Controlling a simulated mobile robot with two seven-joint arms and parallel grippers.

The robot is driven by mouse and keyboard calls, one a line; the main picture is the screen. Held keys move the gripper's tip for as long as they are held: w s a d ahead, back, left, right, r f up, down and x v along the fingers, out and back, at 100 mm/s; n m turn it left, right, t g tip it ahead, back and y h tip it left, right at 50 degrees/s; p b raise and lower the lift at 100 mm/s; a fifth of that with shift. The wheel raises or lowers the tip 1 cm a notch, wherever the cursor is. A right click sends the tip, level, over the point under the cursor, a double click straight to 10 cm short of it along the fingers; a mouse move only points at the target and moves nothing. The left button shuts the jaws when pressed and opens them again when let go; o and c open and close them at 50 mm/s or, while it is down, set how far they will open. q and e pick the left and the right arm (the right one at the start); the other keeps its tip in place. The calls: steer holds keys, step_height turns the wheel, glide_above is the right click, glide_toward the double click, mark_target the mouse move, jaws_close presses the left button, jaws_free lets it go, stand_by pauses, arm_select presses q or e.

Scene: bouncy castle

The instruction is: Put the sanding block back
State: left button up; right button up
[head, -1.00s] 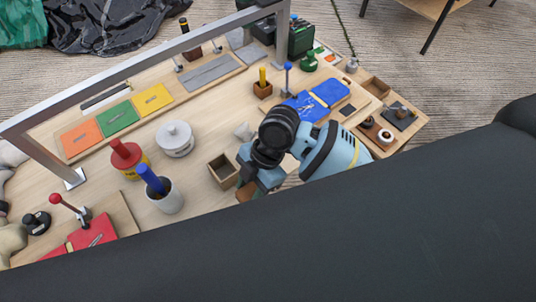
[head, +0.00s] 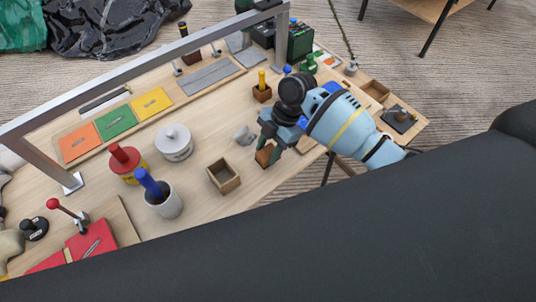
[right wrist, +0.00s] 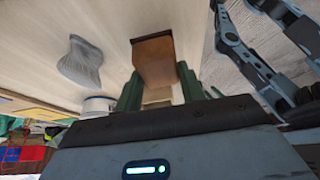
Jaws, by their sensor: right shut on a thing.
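The sanding block, a brown block (head: 264,156), is between the fingers of my right gripper (head: 268,151) in the head view. The gripper is shut on it. In the right wrist view the brown block (right wrist: 153,60) sticks out past the dark green fingers (right wrist: 157,92). A small open wooden box (head: 224,187) stands on the workbench to the left of and nearer than the gripper; the block is apart from it. Whether the block touches the bench cannot be told. My left gripper is in neither current view.
A grey lump (head: 244,135) lies close left of the gripper. A white cup with a blue handle (head: 166,203), a red-yellow can (head: 128,165) and a white lidded pot (head: 174,142) stand further left. A metal frame (head: 140,68) spans the bench. Bare bench lies around the box.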

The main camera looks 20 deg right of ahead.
mark_target(271, 150)
steer(key=shift+s+f, duration=0.1)
steer(key=shift+f, duration=1.4)
steer(key=shift+f, duration=0.15)
steer(key=o, duration=1.2)
steer(key=shift+r, duration=0.2)
steer(key=v, duration=1.2)
steer(key=shift+a, duration=0.15)
